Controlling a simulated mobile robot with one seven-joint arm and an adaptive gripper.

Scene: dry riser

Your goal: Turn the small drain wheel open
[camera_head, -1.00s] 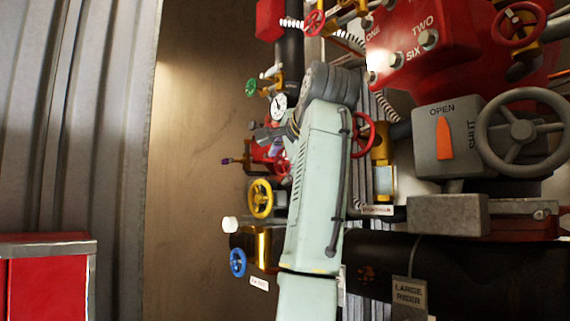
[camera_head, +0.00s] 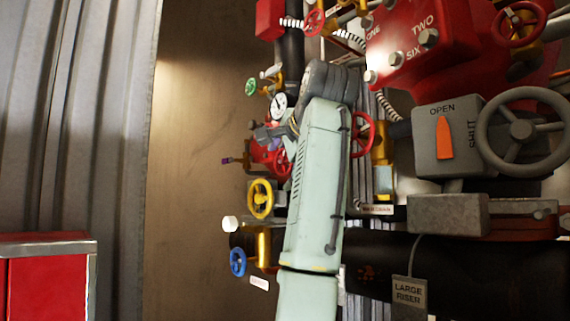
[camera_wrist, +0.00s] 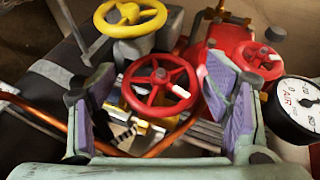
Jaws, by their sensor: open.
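A small red wheel (camera_wrist: 160,84) with a white mark on its rim shows between the spread fingers of my gripper (camera_wrist: 158,100) in the wrist view. It appears beyond the fingertips, and I see no clear contact. My gripper is open and holds nothing. In the head view the gripper (camera_head: 264,134) is small and partly hidden by my arm, near a red wheel (camera_head: 281,163). A yellow wheel (camera_wrist: 130,16) lies beyond, at the top of the wrist view. I cannot read a label that tells which wheel is the drain wheel.
A gauge marked AIR (camera_wrist: 299,106) stands close to the right finger, with another red wheel (camera_wrist: 263,60) near it. A copper pipe (camera_wrist: 172,138) crosses below the middle wheel. A blue wheel (camera_head: 238,262) sits lower left in the head view. Bare wall (camera_head: 195,150) lies left of the fittings.

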